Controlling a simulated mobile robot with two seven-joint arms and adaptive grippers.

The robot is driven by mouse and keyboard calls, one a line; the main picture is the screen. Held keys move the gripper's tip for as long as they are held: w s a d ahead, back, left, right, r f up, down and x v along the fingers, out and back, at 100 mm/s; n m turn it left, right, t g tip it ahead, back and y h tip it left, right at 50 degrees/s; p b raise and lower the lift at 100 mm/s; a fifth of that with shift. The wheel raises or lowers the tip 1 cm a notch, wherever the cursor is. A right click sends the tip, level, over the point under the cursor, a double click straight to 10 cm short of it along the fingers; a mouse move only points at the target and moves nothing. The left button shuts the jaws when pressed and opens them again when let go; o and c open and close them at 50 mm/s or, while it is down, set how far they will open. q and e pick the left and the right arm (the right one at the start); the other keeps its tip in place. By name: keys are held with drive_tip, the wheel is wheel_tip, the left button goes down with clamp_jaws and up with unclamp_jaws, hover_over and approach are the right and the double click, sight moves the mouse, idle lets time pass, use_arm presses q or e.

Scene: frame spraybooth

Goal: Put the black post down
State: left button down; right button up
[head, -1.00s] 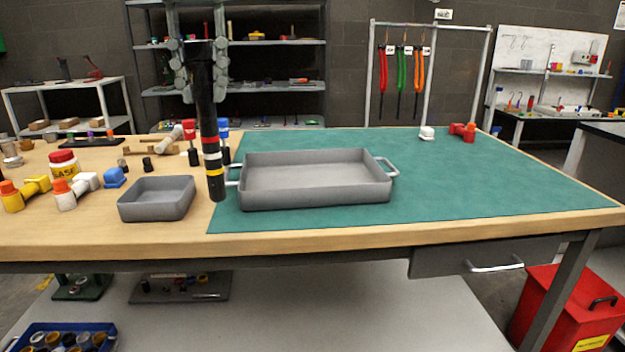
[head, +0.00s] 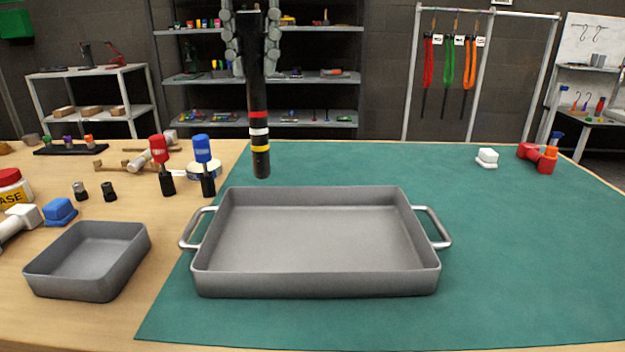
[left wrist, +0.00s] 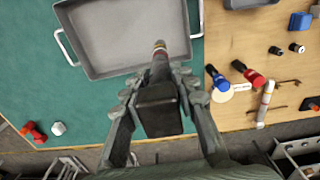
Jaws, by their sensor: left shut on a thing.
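The black post (head: 259,105) hangs upright, with red, white and yellow bands near its lower end. My left gripper (head: 251,52) is shut around its upper part, pointing down. In the head view, the post's lower end shows just behind the back left corner of the large grey tray (head: 315,285), apparently above the green mat (head: 520,260). In the left wrist view, the post (left wrist: 160,95) sits between the fingers of my left gripper (left wrist: 158,85), and its banded end points toward the tray's rim (left wrist: 135,68). My right gripper is out of view.
A small grey bin (head: 75,278) stands left of the tray. Blue (head: 203,160) and red (head: 161,160) capped tools stand left of the post. A white block (head: 487,158) and a red fitting (head: 540,157) lie at the back right. The mat's right side is mostly clear.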

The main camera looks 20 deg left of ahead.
use_arm(q)
drive_tip(key=s+d+f, duration=0.7)
drive_tip(key=f, duration=0.3)
drive_tip(key=shift+s+d+f, duration=0.15)
drive_tip(key=shift+d+f, duration=0.05)
drive_tip(key=shift+d, duration=0.2)
drive_tip(key=c, duration=1.2)
unclamp_jaws()
wheel_tip(320, 180, up, 12)
drive_tip(key=shift+r, duration=0.15)
